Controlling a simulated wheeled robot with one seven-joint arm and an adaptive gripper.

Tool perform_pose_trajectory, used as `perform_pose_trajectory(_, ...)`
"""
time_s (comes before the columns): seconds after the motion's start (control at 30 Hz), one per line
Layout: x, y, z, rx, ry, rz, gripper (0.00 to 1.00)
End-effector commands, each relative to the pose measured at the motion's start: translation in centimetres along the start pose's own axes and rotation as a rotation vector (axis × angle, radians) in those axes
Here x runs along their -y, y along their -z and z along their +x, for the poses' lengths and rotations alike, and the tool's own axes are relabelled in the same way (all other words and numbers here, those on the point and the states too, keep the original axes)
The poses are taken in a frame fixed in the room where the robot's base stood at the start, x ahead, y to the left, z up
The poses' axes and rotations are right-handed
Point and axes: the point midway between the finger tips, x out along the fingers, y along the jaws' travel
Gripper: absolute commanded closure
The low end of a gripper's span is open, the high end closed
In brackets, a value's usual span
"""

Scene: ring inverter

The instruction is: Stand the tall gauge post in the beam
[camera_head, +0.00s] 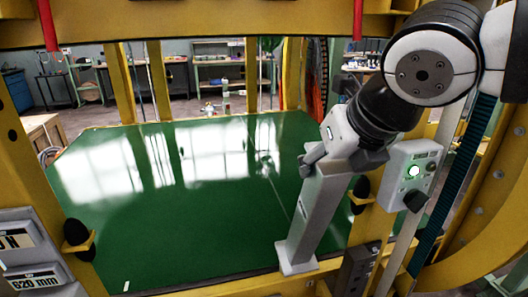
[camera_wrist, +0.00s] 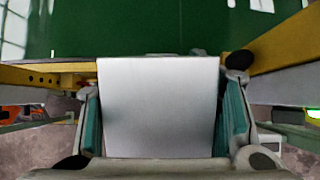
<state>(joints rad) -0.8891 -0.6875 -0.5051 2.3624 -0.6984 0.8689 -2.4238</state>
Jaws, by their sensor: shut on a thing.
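The tall gauge post (camera_head: 318,205) is a grey rectangular column with a flat foot plate (camera_head: 297,258). In the head view it leans to the right, its foot near the front edge of the green panel. I cannot tell whether the foot touches anything. My gripper (camera_head: 341,160) is shut on the top of the post. In the wrist view the post (camera_wrist: 160,100) fills the space between the teal pads of my gripper (camera_wrist: 162,110). A yellow beam with holes (camera_wrist: 38,77) runs beside the post there. The far side of the post is hidden.
A glossy green panel (camera_head: 200,215) spans the yellow frame. Black knobs (camera_head: 77,233) sit along the frame. A plate reading 620 mm (camera_head: 35,278) is at lower left.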

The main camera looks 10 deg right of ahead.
Motion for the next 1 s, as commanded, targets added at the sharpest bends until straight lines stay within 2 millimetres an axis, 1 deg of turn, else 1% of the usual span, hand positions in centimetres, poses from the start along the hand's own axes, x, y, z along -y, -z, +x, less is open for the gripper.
perform_pose_trajectory(0.03, 0.0, -0.2, 0.6, 0.02, -0.002, 0.002, 1.0)
perform_pose_trajectory(0.33, -0.1, -0.8, 1.3, 0.097, -0.006, 0.002, 1.0)
perform_pose_trajectory(0.47, -0.2, -1.9, 2.1, 0.096, -0.006, 0.001, 1.0)
perform_pose_trajectory(0.67, -0.3, -4.1, 3.9, 0.096, -0.006, 0.001, 1.0)
perform_pose_trajectory(1.0, -0.6, -9.7, 8.1, 0.096, -0.005, 0.0, 1.0)
